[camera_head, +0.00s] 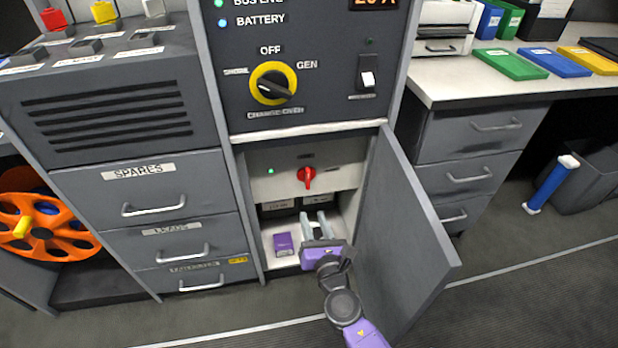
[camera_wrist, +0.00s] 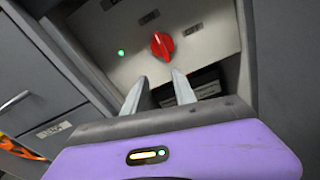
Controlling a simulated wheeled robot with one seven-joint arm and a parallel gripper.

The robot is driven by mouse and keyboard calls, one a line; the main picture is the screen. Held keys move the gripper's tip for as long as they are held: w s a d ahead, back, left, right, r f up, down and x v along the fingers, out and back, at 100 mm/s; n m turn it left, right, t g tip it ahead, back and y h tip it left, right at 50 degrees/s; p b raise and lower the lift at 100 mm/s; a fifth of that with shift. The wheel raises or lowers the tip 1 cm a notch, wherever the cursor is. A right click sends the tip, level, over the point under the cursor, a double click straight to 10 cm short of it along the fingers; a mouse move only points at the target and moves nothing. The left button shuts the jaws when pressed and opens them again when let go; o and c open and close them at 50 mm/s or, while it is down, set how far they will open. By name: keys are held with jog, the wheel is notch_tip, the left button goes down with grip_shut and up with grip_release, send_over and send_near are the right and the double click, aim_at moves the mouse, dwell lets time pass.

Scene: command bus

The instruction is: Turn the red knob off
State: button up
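The red knob (camera_head: 307,177) sits on a light panel (camera_head: 275,180) inside an open compartment below the black and yellow change-over switch. Its handle stands roughly upright in the head view. It also shows in the wrist view (camera_wrist: 161,45), above and ahead of the fingers. A green light (camera_head: 270,171) glows left of the knob. My gripper (camera_head: 316,217) is at the compartment opening, below the knob and apart from it. In the wrist view my gripper's fingers (camera_wrist: 156,80) are spread with nothing between them. Small labels by the knob are unreadable.
The compartment's grey door (camera_head: 405,215) stands open on the right, close beside my arm. A purple box (camera_head: 283,244) lies on the compartment floor, left of my gripper. Dark labelled blocks (camera_head: 279,205) sit below the panel. The change-over switch (camera_head: 273,83) is above.

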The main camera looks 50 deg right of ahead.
aim_at(308, 179)
jog(key=shift+w+d+r+n+h, duration=0.15)
jog(key=shift+w+d+r+n, duration=0.25)
jog(key=shift+w+d, duration=0.95)
jog(key=shift+w+d+r+n+h, duration=0.1)
jog(key=shift+w+d+r+n, duration=0.3)
jog(key=shift+w+d, duration=0.95)
jog(key=shift+w+d+r+n+h, duration=0.15)
jog(key=shift+w+d+r+n, duration=0.25)
jog(key=shift+w+d, duration=0.95)
jog(key=shift+w+a, duration=0.35)
jog(key=shift+c, duration=0.2)
grip_shut()
